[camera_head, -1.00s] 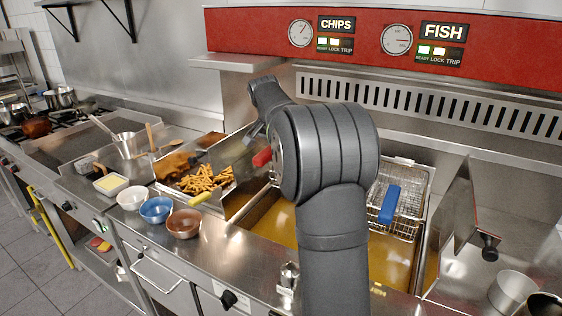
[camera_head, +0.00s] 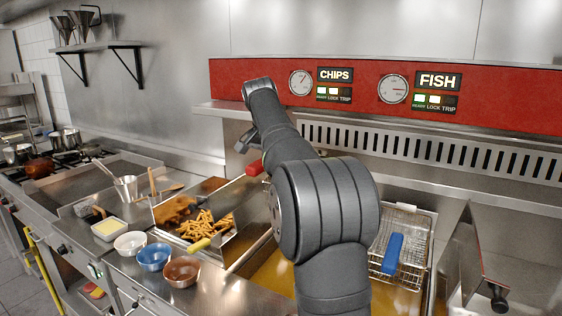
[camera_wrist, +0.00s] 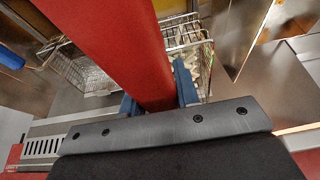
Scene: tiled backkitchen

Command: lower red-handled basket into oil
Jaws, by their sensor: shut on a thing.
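My gripper (camera_wrist: 157,92) is shut on the red handle (camera_wrist: 110,40), with a blue-grey finger on each side of it. In the head view the red handle (camera_head: 254,167) shows just below the wrist, raised above the fryer. A wire basket (camera_wrist: 188,42) with pale pieces in it shows beyond the handle in the wrist view; my arm hides most of this area in the head view. The oil (camera_head: 273,278) is golden in the fryer below, partly behind my arm. I cannot tell the exact gap between basket and oil.
A blue-handled basket (camera_head: 404,232) sits at the right of the fryer. An upright metal panel (camera_head: 465,255) stands right of it. Left are a tray of chips (camera_head: 207,228) and several bowls (camera_head: 153,257). The red control panel (camera_head: 300,112) and a steel ledge are behind.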

